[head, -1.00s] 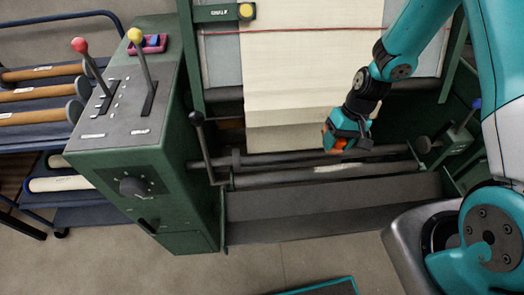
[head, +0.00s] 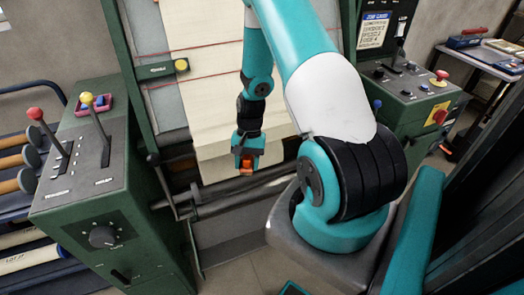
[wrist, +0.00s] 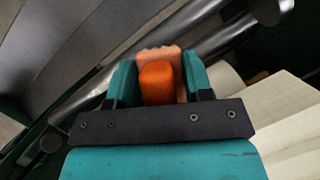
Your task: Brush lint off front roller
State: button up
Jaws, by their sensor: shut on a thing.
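My gripper (head: 247,152) is shut on an orange brush (head: 247,168), which also shows between the two teal fingers (wrist: 158,74) in the wrist view. The brush's orange block (wrist: 157,84) has a paler, ragged-edged part beyond it. The front roller (head: 222,190) is a dark metal bar across the front of the green machine, below the hanging cream cloth (head: 208,110). The brush is close to the roller's line; I cannot tell if they touch. My arm covers the roller's right part. I cannot make out lint on it now.
A green control box (head: 95,200) with red and yellow levers stands at left, beside a rack of rolls (head: 15,180). Another control panel (head: 415,90) stands at right, with a side table (head: 490,62) beyond. A dark lever (head: 165,175) rises near the roller's left end.

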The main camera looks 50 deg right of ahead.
jog(key=s+d+f+m+b, duration=0.3)
jog(key=d+f+m, duration=0.1)
jog(key=shift+s+d+y, duration=0.2)
jog(key=shift+y, duration=0.1)
jog(key=shift+a+f, duration=0.1)
dwell(0.4)
